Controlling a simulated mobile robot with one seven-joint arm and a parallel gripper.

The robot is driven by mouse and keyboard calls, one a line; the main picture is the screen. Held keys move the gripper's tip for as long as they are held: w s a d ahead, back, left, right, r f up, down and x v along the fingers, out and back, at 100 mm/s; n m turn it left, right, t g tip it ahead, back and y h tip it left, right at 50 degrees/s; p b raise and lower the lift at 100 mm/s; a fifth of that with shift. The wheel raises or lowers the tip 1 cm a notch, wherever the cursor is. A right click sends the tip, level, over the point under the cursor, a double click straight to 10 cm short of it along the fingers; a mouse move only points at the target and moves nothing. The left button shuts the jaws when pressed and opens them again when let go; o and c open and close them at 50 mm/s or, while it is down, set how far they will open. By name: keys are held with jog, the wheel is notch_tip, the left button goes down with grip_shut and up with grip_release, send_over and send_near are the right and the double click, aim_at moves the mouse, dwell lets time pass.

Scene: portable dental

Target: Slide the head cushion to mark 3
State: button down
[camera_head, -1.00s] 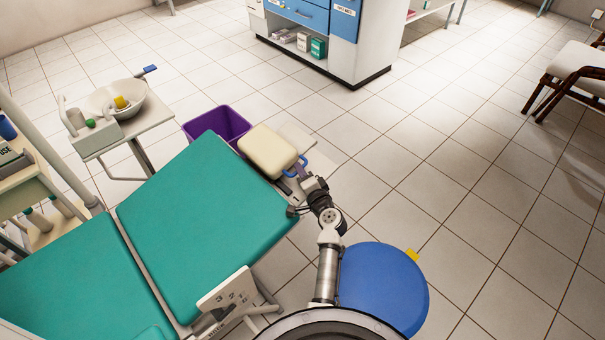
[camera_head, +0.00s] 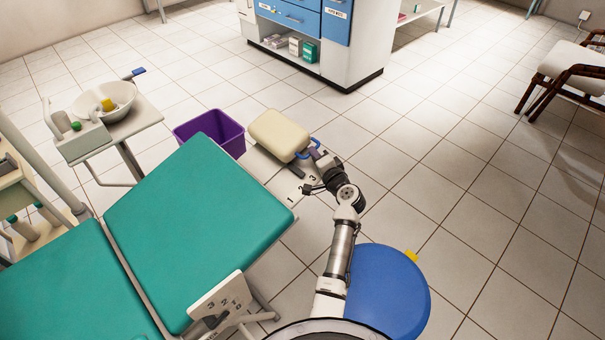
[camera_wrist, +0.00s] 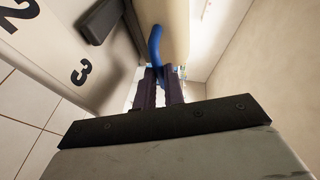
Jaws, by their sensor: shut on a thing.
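The cream head cushion (camera_head: 279,134) sits beyond the upper end of the green backrest (camera_head: 200,215), with a gap between them. A pale scale plate (camera_head: 262,168) shows in that gap, with a 1 and a 3 legible. My gripper (camera_head: 314,154) is shut on the cushion's blue handle (camera_head: 315,143). In the wrist view the fingers (camera_wrist: 160,85) close around the blue handle (camera_wrist: 155,45), with the cushion's pale side (camera_wrist: 172,20) behind.
A purple bin (camera_head: 210,131) stands close to the cushion's left. A blue round stool seat (camera_head: 385,292) is beside my arm. Open tiled floor lies to the right.

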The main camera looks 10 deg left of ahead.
jog(key=shift+w+d+r, duration=0.25)
jog(key=shift+w+d, duration=0.3)
jog(key=shift+w, duration=0.25)
jog(key=shift+d+r, duration=0.1)
jog(key=shift+r, duration=0.15)
jog(key=c, duration=1.5)
grip_release()
jog(key=shift+w+f, duration=0.1)
jog(key=shift+f, duration=0.05)
jog(key=shift+s+d+b, duration=0.25)
jog(key=shift+s+b, duration=0.05)
jog(key=shift+s, duration=0.2)
jog(key=b+v, duration=0.1)
jog(key=v, duration=1.1)
jog(key=shift+s+d+b, duration=0.2)
jog(key=shift+s+b, duration=0.1)
jog(key=shift+b, duration=0.05)
